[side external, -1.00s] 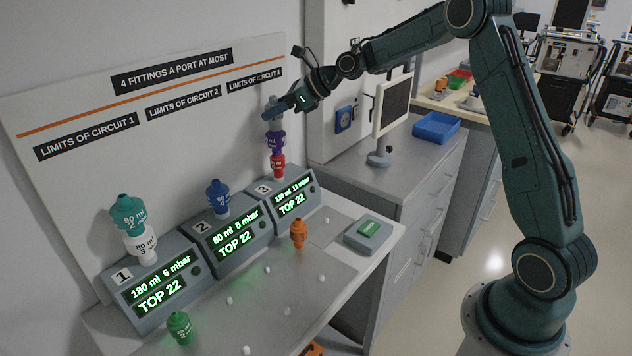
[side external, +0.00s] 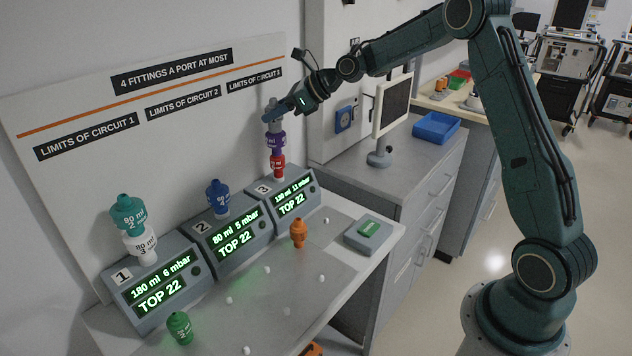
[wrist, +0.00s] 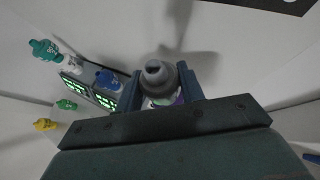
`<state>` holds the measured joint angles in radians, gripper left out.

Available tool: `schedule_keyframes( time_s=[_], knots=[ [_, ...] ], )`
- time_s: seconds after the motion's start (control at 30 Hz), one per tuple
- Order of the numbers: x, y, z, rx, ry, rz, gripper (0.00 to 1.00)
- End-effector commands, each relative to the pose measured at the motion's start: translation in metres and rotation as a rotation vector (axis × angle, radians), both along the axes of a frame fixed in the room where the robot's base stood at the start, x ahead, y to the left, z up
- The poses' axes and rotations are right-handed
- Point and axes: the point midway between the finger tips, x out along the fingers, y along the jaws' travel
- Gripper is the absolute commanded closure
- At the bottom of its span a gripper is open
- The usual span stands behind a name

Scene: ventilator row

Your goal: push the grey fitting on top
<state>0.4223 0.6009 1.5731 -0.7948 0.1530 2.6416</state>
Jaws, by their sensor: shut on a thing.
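My gripper (side external: 277,112) is shut on the grey fitting (wrist: 158,78), with one finger on each side of it in the wrist view. The grey fitting is upright over the purple fitting (side external: 276,141) at port 3 and appears to meet its top; the fingers partly hide the join. The purple fitting sits on a red fitting (side external: 278,166), which stands on the port 3 unit (side external: 290,197). The purple one also shows just below the grey one in the wrist view.
The port 1 unit (side external: 155,290) carries a white fitting (side external: 140,245) under a teal one (side external: 127,213). The port 2 unit (side external: 232,240) carries a blue fitting (side external: 218,197). Loose orange (side external: 298,233) and green (side external: 180,327) fittings stand on the bench. A wall board is close behind.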

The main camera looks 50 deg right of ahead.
Motion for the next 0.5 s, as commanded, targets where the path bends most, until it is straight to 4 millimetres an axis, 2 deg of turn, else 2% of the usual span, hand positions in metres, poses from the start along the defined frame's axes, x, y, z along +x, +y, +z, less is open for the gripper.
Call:
schedule_keyframes(
  time_s=[0.03, 0.3, 0.33, 0.43, 0.5],
  knots=[
    [-0.0011, 0.0000, -0.0063, 0.001, 0.015, -0.001, 1.00],
    [-0.0015, 0.0001, -0.0081, 0.002, 0.019, -0.001, 1.00],
    [-0.0016, 0.0000, -0.0082, 0.002, 0.019, -0.001, 0.56],
    [-0.0014, 0.0002, -0.0068, 0.001, 0.016, -0.001, 0.36],
    [-0.0011, 0.0001, -0.0058, 0.001, 0.014, 0.000, 0.36]
  ],
)
